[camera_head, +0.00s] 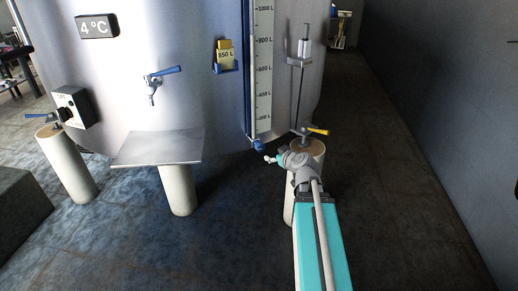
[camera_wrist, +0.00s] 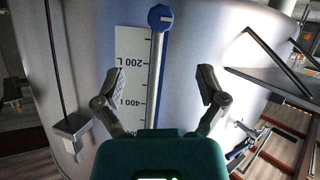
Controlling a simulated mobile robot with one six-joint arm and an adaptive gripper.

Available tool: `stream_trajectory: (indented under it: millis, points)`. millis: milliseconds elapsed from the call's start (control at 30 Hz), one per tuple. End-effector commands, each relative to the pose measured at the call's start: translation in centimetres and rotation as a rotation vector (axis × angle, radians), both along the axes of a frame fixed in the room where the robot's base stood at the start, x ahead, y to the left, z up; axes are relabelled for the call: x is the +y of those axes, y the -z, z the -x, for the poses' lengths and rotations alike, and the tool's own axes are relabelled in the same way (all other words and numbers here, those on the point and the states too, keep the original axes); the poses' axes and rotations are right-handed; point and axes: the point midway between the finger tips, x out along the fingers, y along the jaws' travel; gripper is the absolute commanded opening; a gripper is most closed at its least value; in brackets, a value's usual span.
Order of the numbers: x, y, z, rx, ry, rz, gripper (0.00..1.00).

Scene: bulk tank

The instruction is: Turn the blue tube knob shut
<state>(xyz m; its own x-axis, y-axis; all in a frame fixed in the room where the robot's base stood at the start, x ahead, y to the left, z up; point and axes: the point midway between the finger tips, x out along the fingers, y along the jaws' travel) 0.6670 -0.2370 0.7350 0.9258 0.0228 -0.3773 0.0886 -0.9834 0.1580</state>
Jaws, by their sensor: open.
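The blue tube knob (camera_head: 258,145) sits at the foot of the sight tube, beside the white litre scale (camera_head: 263,75) on the steel tank (camera_head: 190,55). In the wrist view the picture is turned over, and the round blue knob (camera_wrist: 160,17) shows at the top centre with a pale mark on its face. My gripper (camera_head: 268,158) is just below and right of the knob in the head view. In the wrist view my gripper (camera_wrist: 158,78) is open and empty, its two fingers apart on either side of the tube and scale. The knob lies beyond the fingertips, apart from them.
A post with a yellow lever (camera_head: 317,131) stands close to my arm on the right. A blue-handled tap (camera_head: 162,75) is above a steel shelf (camera_head: 160,148). A yellow card (camera_head: 225,55) sits in a blue holder. Floor is clear at right.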

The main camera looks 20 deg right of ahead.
Motion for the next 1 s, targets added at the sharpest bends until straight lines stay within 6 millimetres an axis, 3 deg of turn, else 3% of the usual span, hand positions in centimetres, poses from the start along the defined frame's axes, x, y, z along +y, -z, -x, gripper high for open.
stream_trajectory:
  millis: [467, 1000]
  points:
    - [0.0, 1.2, -2.5, 0.000, -0.001, 0.000, 0.91]
    - [0.2, 4.3, -10.1, 0.000, -0.001, 0.000, 0.91]
